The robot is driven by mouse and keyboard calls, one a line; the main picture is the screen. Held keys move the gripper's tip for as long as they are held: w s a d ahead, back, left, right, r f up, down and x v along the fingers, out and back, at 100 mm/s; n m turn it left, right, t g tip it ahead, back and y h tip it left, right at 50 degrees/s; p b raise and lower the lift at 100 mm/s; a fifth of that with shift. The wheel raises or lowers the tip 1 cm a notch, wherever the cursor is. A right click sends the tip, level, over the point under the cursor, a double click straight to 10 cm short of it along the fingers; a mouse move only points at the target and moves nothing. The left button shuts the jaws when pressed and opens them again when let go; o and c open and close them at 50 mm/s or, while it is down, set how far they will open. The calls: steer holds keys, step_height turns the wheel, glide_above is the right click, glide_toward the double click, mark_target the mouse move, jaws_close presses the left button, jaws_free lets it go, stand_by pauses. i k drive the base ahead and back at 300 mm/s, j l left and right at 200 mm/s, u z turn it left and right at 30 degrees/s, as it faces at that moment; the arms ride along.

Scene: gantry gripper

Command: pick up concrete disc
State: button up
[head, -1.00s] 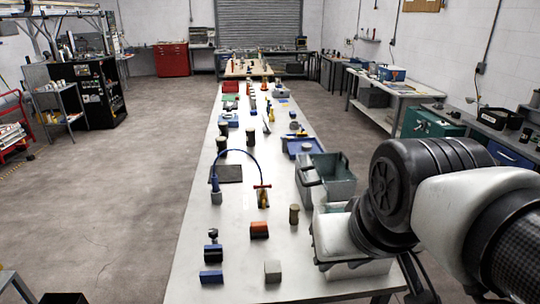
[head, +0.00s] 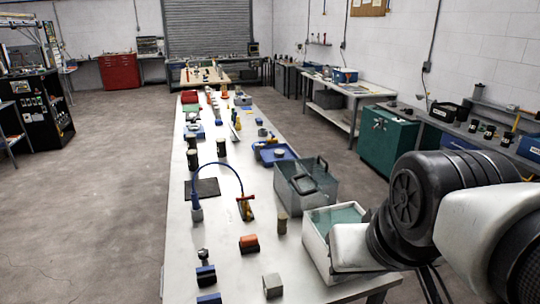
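I cannot pick out a concrete disc with certainty. A small grey block-like piece (head: 272,285) stands on the near end of the long white table (head: 225,270); its shape looks more square than round. A grey round piece (head: 279,153) sits in or on a blue tray (head: 262,150) farther along the table, too small to identify. My arm comes in from the right, its white and black links beside and partly over the white bin. No gripper fingers show in this view.
A white bin (head: 308,240) with a greenish inside and a grey crate (head: 291,196) stand along the table's right edge. An orange and black piece (head: 249,244), a brown cylinder (head: 282,222) and a blue cable arch (head: 232,166) stand nearby. Open floor lies left of the table.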

mark_target(278, 153)
steer(key=z, duration=0.2)
steer(key=i+l+z, duration=0.25)
steer(key=l, duration=0.3)
steer(key=i+l+z, duration=0.15)
steer(key=l+z, duration=0.15)
steer(key=l, duration=0.25)
steer(key=i+l+z, duration=0.25)
steer(key=l, duration=0.2)
steer(key=i+l+z, duration=0.3)
steer(key=i+l+u, duration=0.1)
steer(key=i, duration=0.35)
steer(key=i+l+u, duration=0.1)
steer(key=i+l, duration=0.2)
steer(key=i+l+u, duration=0.1)
steer(key=i+l, duration=0.15)
steer(key=i, duration=0.3)
steer(key=i+j+u, duration=0.1)
steer(key=i+u, duration=0.65)
steer(key=i+l+u, duration=0.1)
steer(key=i+u, duration=0.65)
steer(key=i, duration=0.4)
steer(key=i+u, duration=0.3)
steer(key=i, duration=0.4)
steer(key=i+u, duration=0.35)
steer(key=i+l+u, duration=0.1)
steer(key=i+u, duration=0.3)
steer(key=i+l+u, duration=0.35)
steer(key=i+j, duration=0.05)
steer(key=j, duration=0.05)
